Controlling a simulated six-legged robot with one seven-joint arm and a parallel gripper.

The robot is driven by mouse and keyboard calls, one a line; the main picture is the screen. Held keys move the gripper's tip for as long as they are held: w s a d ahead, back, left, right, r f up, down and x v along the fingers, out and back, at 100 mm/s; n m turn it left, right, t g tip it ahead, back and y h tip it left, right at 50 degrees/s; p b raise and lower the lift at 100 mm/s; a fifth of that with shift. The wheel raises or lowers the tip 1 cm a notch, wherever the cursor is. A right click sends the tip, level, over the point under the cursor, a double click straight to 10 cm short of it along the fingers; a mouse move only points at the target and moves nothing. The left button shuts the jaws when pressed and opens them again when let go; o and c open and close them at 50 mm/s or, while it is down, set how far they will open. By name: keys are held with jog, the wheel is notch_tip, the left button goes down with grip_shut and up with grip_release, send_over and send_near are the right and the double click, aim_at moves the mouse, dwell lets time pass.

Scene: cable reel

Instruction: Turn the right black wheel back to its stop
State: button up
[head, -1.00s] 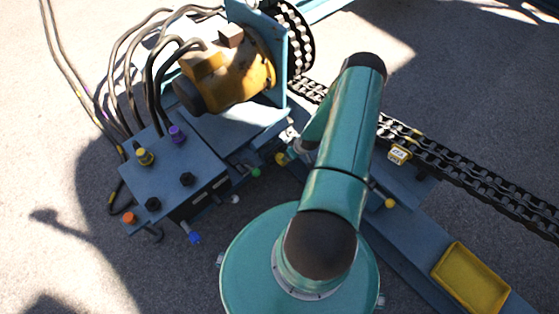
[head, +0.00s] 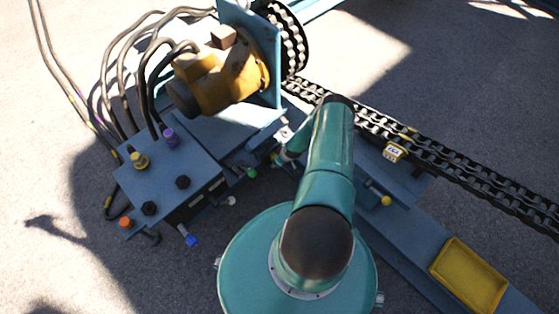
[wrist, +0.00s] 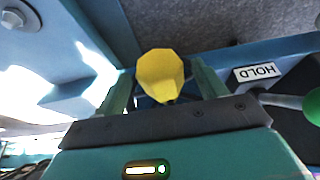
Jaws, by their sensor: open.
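Two black wheels sit on top of the blue valve block (head: 140,182) in the head view. The right black wheel (head: 182,182) is near the block's right edge, and the left black wheel (head: 148,208) is nearer the front corner. My gripper (wrist: 165,82) is open in the wrist view, with a yellow knob (wrist: 160,72) showing between its fingers; I cannot tell whether they touch it. In the head view my gripper is small, partly hidden by my arm, and right of the block, away from both black wheels. Neither black wheel shows in the wrist view.
Purple (head: 170,137) and yellow (head: 139,160) knobs stand on the block. Green (head: 252,172), white and blue (head: 191,240) lever ends stick out along the front. Hoses, a yellow motor (head: 225,80) and a chain (head: 450,165) lie behind.

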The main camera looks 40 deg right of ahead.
jog(key=shift+w+f, duration=0.2)
jog(key=shift+f, duration=0.3)
jog(key=c, duration=1.4)
jog(key=shift+a+h, duration=0.1)
jog(key=shift+h, duration=0.2)
